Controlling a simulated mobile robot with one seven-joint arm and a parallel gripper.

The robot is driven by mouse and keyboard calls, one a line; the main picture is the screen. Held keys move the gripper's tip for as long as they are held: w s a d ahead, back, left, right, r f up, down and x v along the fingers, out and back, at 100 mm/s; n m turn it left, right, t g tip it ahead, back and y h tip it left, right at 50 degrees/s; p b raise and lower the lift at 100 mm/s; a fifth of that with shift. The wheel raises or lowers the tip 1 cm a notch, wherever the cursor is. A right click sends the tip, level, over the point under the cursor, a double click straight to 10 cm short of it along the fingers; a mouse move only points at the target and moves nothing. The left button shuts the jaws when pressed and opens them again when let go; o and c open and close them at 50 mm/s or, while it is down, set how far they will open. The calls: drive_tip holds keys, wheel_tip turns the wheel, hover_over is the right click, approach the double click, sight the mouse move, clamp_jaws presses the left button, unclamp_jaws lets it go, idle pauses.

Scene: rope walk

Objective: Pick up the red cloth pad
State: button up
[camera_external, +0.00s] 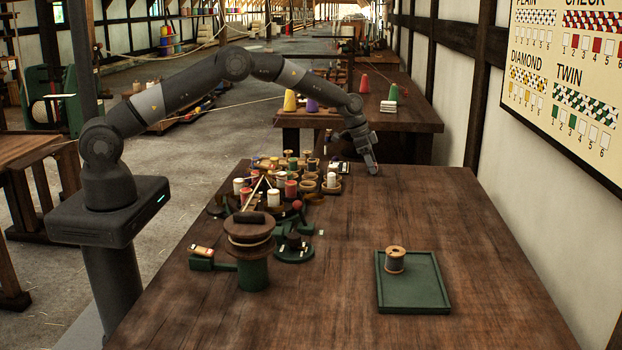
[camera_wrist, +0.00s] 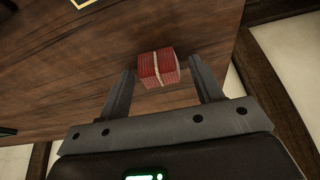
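The red cloth pad (camera_wrist: 158,68) is a small red block with a pale band around it. In the wrist view it lies on the dark wooden table, near the table's edge. My gripper (camera_wrist: 161,72) is open, with one finger on each side of the pad and a gap to each. I cannot tell the height of the fingertips over the table. In the external view my gripper (camera_external: 371,167) points down at the far right of the table, and I cannot make out the pad there.
Several spools and pots (camera_external: 291,188) crowd the table left of my gripper. A green tray (camera_external: 424,288) with a spool (camera_external: 395,260) stands at the front right. A green stand with a wooden top (camera_external: 252,270) is at the front left. The wall (camera_external: 540,195) runs along the right.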

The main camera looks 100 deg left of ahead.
drive_tip(key=c, duration=0.9)
drive_tip(key=shift+o, duration=0.2)
